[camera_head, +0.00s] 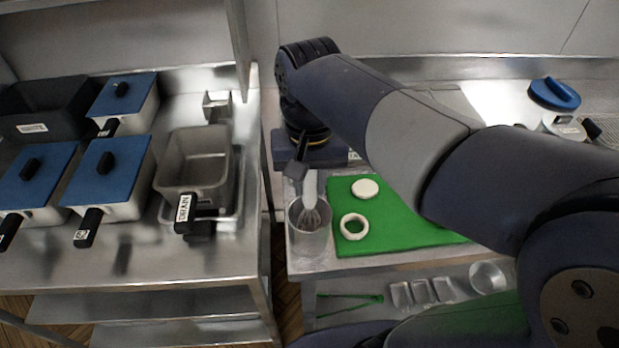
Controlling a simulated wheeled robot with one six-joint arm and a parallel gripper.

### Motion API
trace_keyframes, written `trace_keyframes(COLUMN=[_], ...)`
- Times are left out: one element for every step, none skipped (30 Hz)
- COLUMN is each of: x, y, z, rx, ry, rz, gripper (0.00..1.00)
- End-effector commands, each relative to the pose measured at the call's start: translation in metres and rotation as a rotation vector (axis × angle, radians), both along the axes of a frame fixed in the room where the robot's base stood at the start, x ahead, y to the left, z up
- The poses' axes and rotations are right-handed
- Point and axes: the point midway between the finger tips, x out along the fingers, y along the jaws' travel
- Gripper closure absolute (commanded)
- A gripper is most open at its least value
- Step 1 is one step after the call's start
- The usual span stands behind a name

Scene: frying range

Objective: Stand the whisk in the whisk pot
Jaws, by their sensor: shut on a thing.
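The whisk (311,190) has a pale handle and a wire head. It is upright with its wire head down, within the outline of the pot's mouth. The whisk pot (308,245) is a round metal pot at the left front corner of the right-hand table. My gripper (299,168) is shut on the upper part of the whisk's handle, above the pot. I cannot tell whether the wires touch the pot's floor.
A green board (390,225) with a white disc (365,189) and a white ring (354,226) lies right of the pot. A drain pan (195,160) and blue-lidded pans (112,172) stand on the left counter, across a narrow gap. My arm hides much of the right side.

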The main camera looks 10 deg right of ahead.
Motion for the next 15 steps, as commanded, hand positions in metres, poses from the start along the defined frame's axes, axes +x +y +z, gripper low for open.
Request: trace_keyframes(x=[0.0, 0.0, 0.0, 0.0, 0.0, 0.0, 0.0, 0.0, 0.0, 0.0, 0.0, 0.0, 0.0, 0.0, 0.0], y=[0.0, 0.0, 0.0, 0.0, 0.0, 0.0, 0.0, 0.0, 0.0, 0.0, 0.0, 0.0, 0.0, 0.0, 0.0], z=[0.0002, 0.0002, 0.0002, 0.0002, 0.0002, 0.0002, 0.0002, 0.0002, 0.0002, 0.0002, 0.0002, 0.0002, 0.0002, 0.0002, 0.0002], rx=[0.0, 0.0, 0.0, 0.0, 0.0, 0.0, 0.0, 0.0, 0.0, 0.0, 0.0, 0.0, 0.0, 0.0, 0.0], ry=[0.0, 0.0, 0.0, 0.0, 0.0, 0.0, 0.0, 0.0, 0.0, 0.0, 0.0, 0.0, 0.0, 0.0, 0.0], rz=[0.0, 0.0, 0.0, 0.0, 0.0, 0.0, 0.0, 0.0, 0.0, 0.0, 0.0, 0.0, 0.0, 0.0, 0.0], gripper=[0.99, 0.99, 0.73, 0.71, 0.68, 0.65, 0.63, 0.6, 0.57, 0.55, 0.52, 0.5, 0.5, 0.5, 0.5])
